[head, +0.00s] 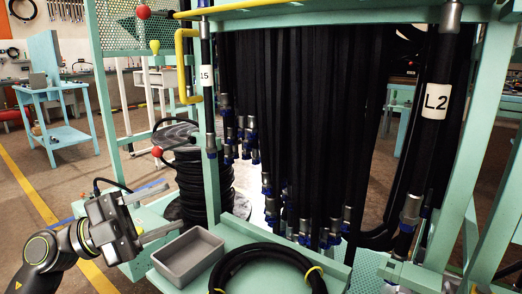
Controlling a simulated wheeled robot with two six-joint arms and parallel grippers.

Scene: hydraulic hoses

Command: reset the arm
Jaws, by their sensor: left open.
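My left arm comes in from the lower left. Its gripper (154,213) is open, with its two fingers apart and nothing between them. It is left of the rack of black hoses and just above and behind the grey tray (190,258). My right gripper is not in view.
Many black hoses (300,130) hang in a mint-green frame (473,130), with tags "15" (206,76) and "L2" (436,101). A coiled hose (268,262) with yellow ties lies on the front shelf. A hose stack (203,185) stands behind the gripper. Open floor (60,190) lies left.

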